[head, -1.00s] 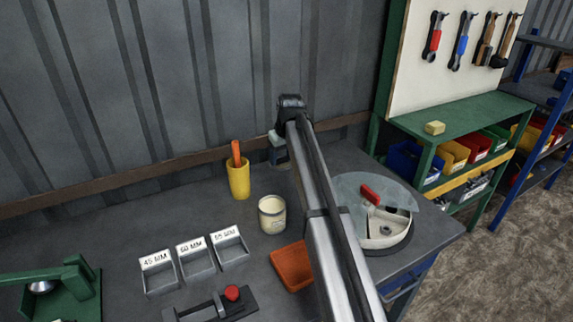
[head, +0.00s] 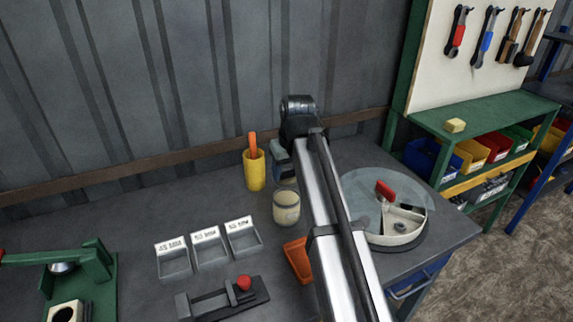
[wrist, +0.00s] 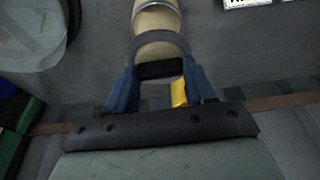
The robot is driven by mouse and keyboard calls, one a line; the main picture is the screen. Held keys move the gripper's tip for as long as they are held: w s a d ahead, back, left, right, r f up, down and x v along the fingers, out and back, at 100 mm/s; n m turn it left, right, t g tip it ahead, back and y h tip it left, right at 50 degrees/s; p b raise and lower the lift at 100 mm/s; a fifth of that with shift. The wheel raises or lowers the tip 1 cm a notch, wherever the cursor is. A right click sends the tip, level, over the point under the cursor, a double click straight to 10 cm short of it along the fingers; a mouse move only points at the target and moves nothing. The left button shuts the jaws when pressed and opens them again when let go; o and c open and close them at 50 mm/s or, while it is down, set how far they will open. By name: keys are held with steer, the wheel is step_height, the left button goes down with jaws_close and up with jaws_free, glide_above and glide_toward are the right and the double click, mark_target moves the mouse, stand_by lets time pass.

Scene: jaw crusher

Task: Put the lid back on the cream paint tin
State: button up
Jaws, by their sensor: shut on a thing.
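The cream paint tin (head: 286,212) stands upright on the grey bench in the head view. It also shows at the top of the wrist view (wrist: 155,18). My gripper (wrist: 160,72) is shut on a black block between its blue fingers, which looks like the grip of the lid. The lid (wrist: 184,44), with a grey round rim, shows just beyond the fingertips and overlaps the tin in that view. In the head view my gripper (head: 281,160) is behind the tin, partly hidden by my arm. I cannot tell how high the lid is above the tin.
A yellow cup (head: 254,172) with an orange handle in it stands close behind the tin. An orange tray (head: 297,258) lies in front, partly behind my arm. Labelled grey trays (head: 208,250) stand left. A round device with a clear cover (head: 395,238) is right.

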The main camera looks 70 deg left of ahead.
mark_target(288, 180)
steer(key=shift+f, duration=3.05)
steer(key=shift+f, duration=0.2)
steer(key=o, duration=1.1)
steer(key=shift+o, duration=0.4)
steer(key=shift+o, duration=1.1)
steer(key=shift+r, duration=0.15)
steer(key=shift+r, duration=3.4)
